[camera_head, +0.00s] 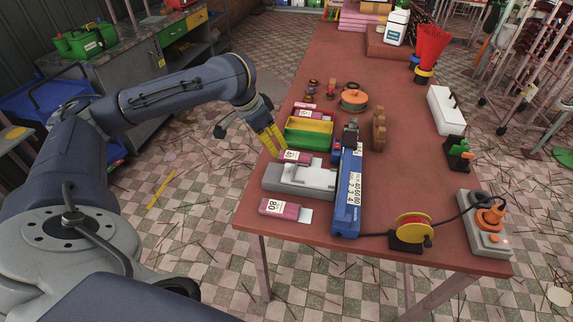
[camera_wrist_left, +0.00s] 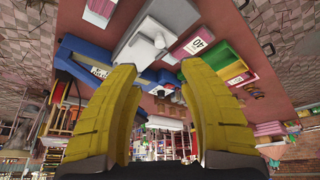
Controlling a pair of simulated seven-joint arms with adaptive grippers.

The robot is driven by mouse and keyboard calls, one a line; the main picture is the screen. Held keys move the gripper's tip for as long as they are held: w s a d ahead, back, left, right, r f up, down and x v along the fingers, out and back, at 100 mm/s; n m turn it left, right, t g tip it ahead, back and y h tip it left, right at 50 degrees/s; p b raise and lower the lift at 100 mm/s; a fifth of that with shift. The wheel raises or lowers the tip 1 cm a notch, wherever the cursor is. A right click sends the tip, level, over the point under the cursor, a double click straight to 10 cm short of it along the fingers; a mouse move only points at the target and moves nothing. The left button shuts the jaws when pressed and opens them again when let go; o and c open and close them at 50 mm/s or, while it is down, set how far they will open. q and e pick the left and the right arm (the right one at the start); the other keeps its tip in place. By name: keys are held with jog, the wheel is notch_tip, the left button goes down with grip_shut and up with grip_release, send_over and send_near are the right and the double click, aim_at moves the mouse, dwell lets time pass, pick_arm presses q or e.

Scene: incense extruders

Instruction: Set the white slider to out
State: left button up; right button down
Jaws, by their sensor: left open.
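A light grey-and-white slider unit (camera_head: 300,178) lies on the red table, against the left side of a long blue extruder body (camera_head: 347,190). In the left wrist view the white slider unit (camera_wrist_left: 146,42) shows at the top, with a small raised knob (camera_wrist_left: 159,40) on it. The blue body (camera_wrist_left: 85,62) is to its left there. My left gripper (camera_head: 273,140) has yellow fingers and is above the table's left edge, beside the green-and-yellow tray. In the wrist view its fingers (camera_wrist_left: 155,70) are apart with nothing between them. I cannot read the slider's setting.
Pink numbered plates (camera_head: 285,209) lie near the slider unit, including one marked 40 (camera_wrist_left: 196,43). A green-and-yellow tray (camera_head: 308,134) stands behind it. A red-and-yellow spool (camera_head: 414,229) and an orange-topped device (camera_head: 488,222) are to the right. The table's right middle is fairly clear.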

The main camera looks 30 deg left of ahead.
aim_at(287, 165)
pick_arm(q)
jog(key=x, duration=1.2)
jog(key=shift+w+d+f, duration=0.1)
jog(key=shift+w+f, duration=0.05)
jog(key=shift+f, duration=0.1)
jog(key=shift+c, duration=0.3)
grip_shut()
